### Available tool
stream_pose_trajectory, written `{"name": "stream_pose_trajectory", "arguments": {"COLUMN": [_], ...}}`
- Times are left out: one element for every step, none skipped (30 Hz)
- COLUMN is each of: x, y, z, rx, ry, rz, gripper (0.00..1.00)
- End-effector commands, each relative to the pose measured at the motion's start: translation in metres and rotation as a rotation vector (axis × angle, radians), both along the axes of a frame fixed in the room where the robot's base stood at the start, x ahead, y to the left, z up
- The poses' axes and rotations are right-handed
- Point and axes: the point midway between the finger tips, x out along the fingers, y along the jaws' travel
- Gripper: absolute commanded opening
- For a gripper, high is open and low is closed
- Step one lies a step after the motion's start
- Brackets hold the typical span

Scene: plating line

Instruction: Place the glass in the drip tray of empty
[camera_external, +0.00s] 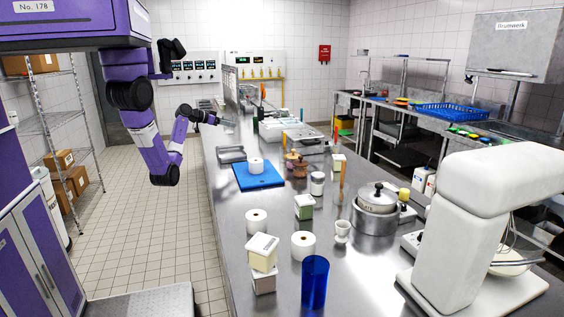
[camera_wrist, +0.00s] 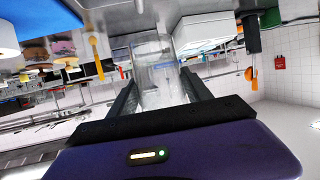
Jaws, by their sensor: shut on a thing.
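My gripper (camera_external: 216,121) is at the far part of the long steel counter, above its left edge. In the wrist view my gripper (camera_wrist: 158,80) has its two dark fingers closed on either side of a clear glass (camera_wrist: 153,50). The glass is see-through and looks empty. In the external view the glass (camera_external: 229,126) is small and faint at the fingertips. A shallow grey tray (camera_external: 231,155) lies on the counter nearer the camera than my gripper. I cannot tell whether it is the drip tray; no drip tray marked "empty" is readable.
A blue board (camera_external: 270,178) with a white roll lies on the steel counter (camera_external: 229,200). Jars, boxes, a pot (camera_external: 375,219), a blue cup (camera_external: 315,282) and a white mixer (camera_external: 460,220) crowd the near end. A tap panel (camera_external: 261,72) hangs on the back wall.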

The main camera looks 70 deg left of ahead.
Motion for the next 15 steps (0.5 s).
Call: {"name": "stream_pose_trajectory", "arguments": {"x": [-0.001, 0.0, 0.0, 0.0, 0.0, 0.0, 0.0, 0.0, 0.0, 0.0, 0.0, 0.0, 0.0, 0.0, 0.0], "y": [0.0, 0.0, 0.0, 0.0, 0.0, 0.0, 0.0, 0.0, 0.0, 0.0, 0.0, 0.0, 0.0, 0.0, 0.0], "z": [-0.009, -0.013, -0.016, -0.019, -0.021, -0.023, -0.024, -0.027, -0.032, -0.036, -0.041, -0.047, -0.051, -0.055, -0.059], "rx": [-0.003, -0.002, -0.002, 0.0, 0.0, 0.0, 0.0, -0.001, -0.002, -0.002, -0.002, -0.004, -0.003, -0.003, -0.002], "ry": [0.001, 0.001, 0.0, -0.001, 0.0, 0.0, 0.0, 0.0, 0.0, 0.001, 0.001, 0.0, 0.0, 0.0, 0.0], "rz": [0.001, 0.001, 0.002, 0.001, 0.001, 0.001, 0.001, 0.001, 0.002, 0.001, 0.001, 0.001, 0.001, 0.001, 0.002], "gripper": [0.08, 0.08, 0.08, 0.08, 0.08, 0.08, 0.08, 0.08, 0.08, 0.08, 0.08, 0.08, 0.08, 0.08, 0.08]}}
